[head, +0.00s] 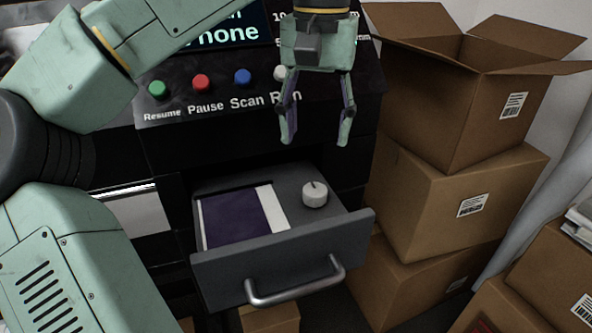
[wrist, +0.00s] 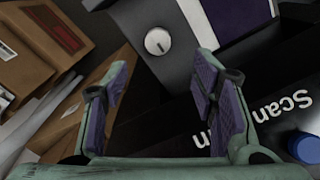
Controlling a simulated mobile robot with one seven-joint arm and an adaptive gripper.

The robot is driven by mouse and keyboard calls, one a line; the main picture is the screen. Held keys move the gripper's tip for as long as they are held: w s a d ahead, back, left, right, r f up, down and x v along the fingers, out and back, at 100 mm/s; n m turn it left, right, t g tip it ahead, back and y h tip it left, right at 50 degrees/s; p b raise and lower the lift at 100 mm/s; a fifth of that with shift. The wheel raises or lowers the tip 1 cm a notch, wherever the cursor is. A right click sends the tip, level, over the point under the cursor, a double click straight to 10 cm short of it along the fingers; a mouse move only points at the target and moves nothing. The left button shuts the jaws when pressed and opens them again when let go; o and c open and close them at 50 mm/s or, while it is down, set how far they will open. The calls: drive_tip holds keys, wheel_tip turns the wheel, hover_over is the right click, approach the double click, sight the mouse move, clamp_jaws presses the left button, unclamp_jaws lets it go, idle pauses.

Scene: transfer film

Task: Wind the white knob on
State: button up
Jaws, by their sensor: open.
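The white knob (head: 315,194) stands on the grey top surface inside the pulled-out drawer (head: 330,222), at its right side. A dark line marks the knob's top. The knob also shows in the wrist view (wrist: 158,41), beyond and between my fingertips. My gripper (head: 317,140) is open and empty, pointing down above and behind the knob, in front of the button panel. Its two fingers stand apart in the wrist view (wrist: 163,75). A purple film sheet with a white strip (head: 240,217) lies in a recess left of the knob.
The panel above the drawer has green (head: 157,89), red (head: 202,83), blue (head: 242,76) and white (head: 281,72) buttons. A metal handle (head: 297,287) sticks out from the drawer front. Stacked cardboard boxes (head: 440,195) stand close on the right. The space above the knob is clear.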

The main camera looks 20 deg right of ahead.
sight(315, 188)
wheel_tip(315, 188, down, 10)
drive_tip(key=shift+s+d+f, duration=0.1)
drive_tip(key=shift+f, duration=0.1)
drive_tip(key=shift+c, duration=0.6)
drive_tip(key=c, duration=1)
drive_tip(key=shift+c, duration=0.2)
drive_tip(key=shift+m+p, duration=0.3)
drive_tip(key=shift+p, duration=0.05)
